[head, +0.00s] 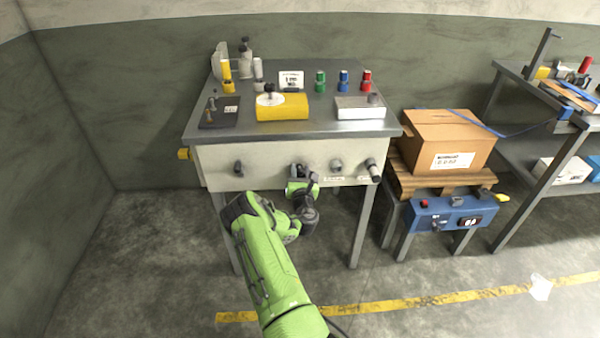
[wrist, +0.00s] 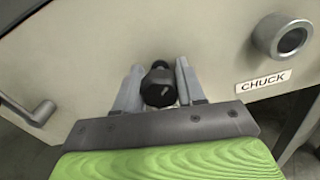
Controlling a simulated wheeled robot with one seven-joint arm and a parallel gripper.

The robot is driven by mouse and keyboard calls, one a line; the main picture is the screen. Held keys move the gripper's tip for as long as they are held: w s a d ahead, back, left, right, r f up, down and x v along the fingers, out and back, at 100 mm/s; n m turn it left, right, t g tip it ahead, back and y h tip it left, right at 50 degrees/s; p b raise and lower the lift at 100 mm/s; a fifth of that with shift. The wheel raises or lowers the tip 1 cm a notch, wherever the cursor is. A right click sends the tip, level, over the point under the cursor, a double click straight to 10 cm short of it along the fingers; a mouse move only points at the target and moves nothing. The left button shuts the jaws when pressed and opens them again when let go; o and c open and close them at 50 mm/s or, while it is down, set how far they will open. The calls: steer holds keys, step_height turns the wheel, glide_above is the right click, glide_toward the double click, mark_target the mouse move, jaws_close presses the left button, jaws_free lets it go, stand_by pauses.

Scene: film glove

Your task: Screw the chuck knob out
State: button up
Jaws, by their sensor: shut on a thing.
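My gripper (head: 300,180) is at the front panel (head: 265,158) of the grey workbench, left of the panel's middle-right knobs. In the wrist view its two grey fingers (wrist: 157,78) are shut on a black faceted knob (wrist: 159,88), one finger on each side. The knob's dark stem runs back to the panel. A grey round knob (wrist: 283,36) stands to the right, free of the gripper, with a label reading CHUCK (wrist: 264,80) just below it. This grey knob also shows in the head view (head: 336,165). Any label under the black knob is hidden by my gripper.
A dark handle (head: 238,168) sticks out of the panel on the left, and another fitting (head: 373,168) at its right end. A cardboard box (head: 447,140) on a pallet stands right of the bench. Open floor (head: 150,265) lies at the left.

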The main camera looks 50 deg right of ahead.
steer(key=shift+m+b, duration=0.55)
steer(key=shift+m, duration=0.55)
steer(key=o, duration=1.1)
steer(key=shift+c, duration=0.2)
